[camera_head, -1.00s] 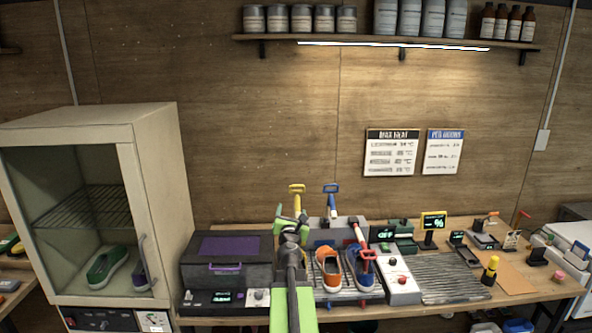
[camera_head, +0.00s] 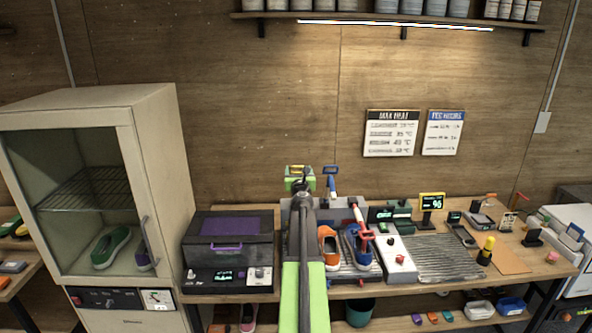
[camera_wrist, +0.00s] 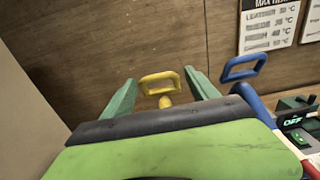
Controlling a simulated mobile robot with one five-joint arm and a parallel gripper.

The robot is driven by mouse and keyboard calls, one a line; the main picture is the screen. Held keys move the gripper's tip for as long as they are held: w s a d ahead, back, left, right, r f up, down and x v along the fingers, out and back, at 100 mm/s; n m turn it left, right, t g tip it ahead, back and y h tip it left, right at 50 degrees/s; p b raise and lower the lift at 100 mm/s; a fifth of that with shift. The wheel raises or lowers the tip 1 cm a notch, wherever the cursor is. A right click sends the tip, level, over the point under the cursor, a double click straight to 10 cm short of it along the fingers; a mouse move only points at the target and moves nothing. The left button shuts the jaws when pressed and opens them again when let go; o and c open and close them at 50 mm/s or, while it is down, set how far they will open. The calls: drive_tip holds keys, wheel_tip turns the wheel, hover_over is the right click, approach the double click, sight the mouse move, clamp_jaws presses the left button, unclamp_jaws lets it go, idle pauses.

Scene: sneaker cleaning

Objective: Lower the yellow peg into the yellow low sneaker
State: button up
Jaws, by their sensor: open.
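The yellow peg's handle (camera_wrist: 161,84) shows in the wrist view between the two green fingers of my gripper (camera_wrist: 160,90). The fingers are open on either side of it, apart from it as far as I can see; the rest of the peg is hidden behind my gripper body. In the head view my gripper (camera_head: 300,172) is in front of the yellow peg and mostly covers it. An orange shoe (camera_head: 328,246) and a blue shoe (camera_head: 360,247) sit on the rack. I cannot make out a yellow low sneaker.
A blue-handled peg (camera_head: 331,181) stands just right of my gripper, also in the wrist view (camera_wrist: 243,68). A red-handled peg (camera_head: 362,228) stands in the blue shoe. A dark box with a purple lid (camera_head: 230,240) is left, near the open-looking cabinet (camera_head: 150,180).

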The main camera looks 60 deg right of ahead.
sight(298, 167)
drive_tip(key=shift+x, duration=1.5)
